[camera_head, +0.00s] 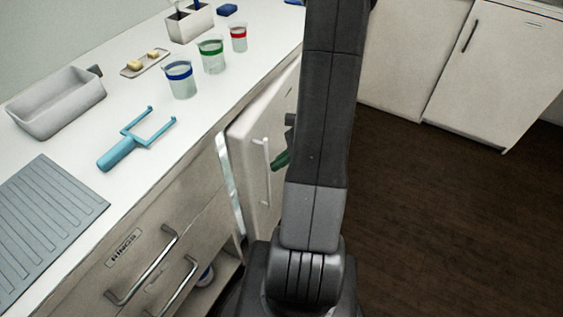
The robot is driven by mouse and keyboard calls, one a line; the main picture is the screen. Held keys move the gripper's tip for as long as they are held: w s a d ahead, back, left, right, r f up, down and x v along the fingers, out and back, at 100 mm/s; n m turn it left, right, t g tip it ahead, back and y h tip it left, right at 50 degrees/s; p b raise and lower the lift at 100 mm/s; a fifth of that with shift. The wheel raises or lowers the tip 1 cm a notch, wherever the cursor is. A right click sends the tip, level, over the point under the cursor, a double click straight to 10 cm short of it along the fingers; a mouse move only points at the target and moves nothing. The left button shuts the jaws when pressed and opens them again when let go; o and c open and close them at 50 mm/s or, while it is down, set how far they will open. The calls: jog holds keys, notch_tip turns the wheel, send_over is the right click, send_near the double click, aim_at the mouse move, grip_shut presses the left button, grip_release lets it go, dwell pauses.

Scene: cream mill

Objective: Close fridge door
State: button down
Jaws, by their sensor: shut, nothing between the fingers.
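The cream fridge door (252,137) is under the counter, left of my arm, with an upright pale bar handle (266,170). It stands slightly out from the cabinet front. A bright strip and a dark gap show along its left edge, so it looks ajar. My arm covers the right part of the door. A dark green tip that looks like my gripper (281,160) shows from behind the arm, just right of the handle. It is shut and empty. I cannot tell whether it touches the door.
The counter holds a blue fork-like tool (138,140), a grey basin (58,103) and several banded beakers (180,80). Drawer handles (142,265) stick out at lower left. A white cabinet (497,75) stands at the back right. The dark floor (440,220) on the right is clear.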

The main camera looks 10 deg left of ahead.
aim_at(257, 157)
jog(key=shift+m+t, duration=0.5)
jog(key=shift+m, duration=0.2)
jog(key=a, duration=0.6)
jog(key=shift+w, duration=0.35)
jog(key=shift+w+a+r+y, duration=0.1)
jog(key=shift+w+a+y, duration=0.1)
jog(key=shift+y, duration=0.1)
jog(key=shift+s, duration=0.1)
